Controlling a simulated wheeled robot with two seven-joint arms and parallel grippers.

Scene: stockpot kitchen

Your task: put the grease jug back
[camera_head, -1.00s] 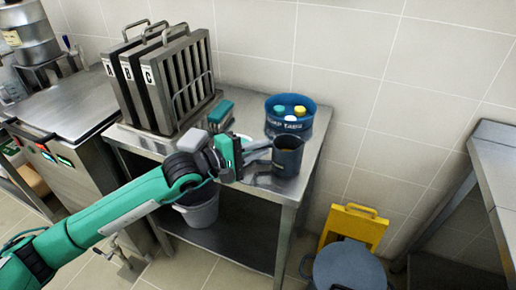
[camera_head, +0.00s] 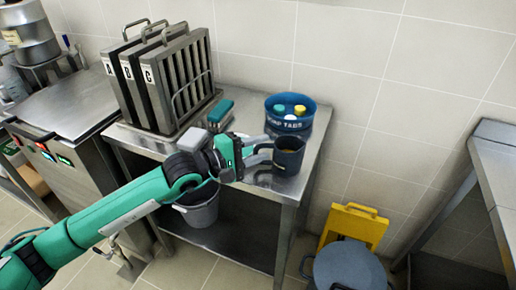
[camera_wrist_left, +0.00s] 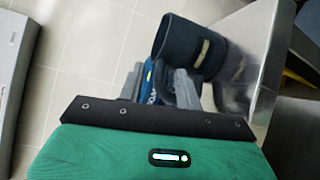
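The grease jug, a dark grey cylinder (camera_head: 289,157), stands upright near the right front corner of the steel table in the head view. It also shows in the left wrist view (camera_wrist_left: 182,42), with a tan strip on its side. My left gripper (camera_head: 263,150) is just left of the jug, its fingers pointing at it. In the left wrist view the two fingers (camera_wrist_left: 160,88) are spread apart, close to the jug. A blue strip with pale marks shows between them; I cannot tell what it is or whether they touch the jug. My right gripper is not in view.
A blue soap tabs tub (camera_head: 289,118) stands right behind the jug. A teal brush (camera_head: 220,112) and a rack of lettered metal filters (camera_head: 165,80) are to the left. A grey bucket (camera_head: 199,207) is below. A yellow item (camera_head: 352,228) and a lidded pot (camera_head: 348,266) stand on the floor.

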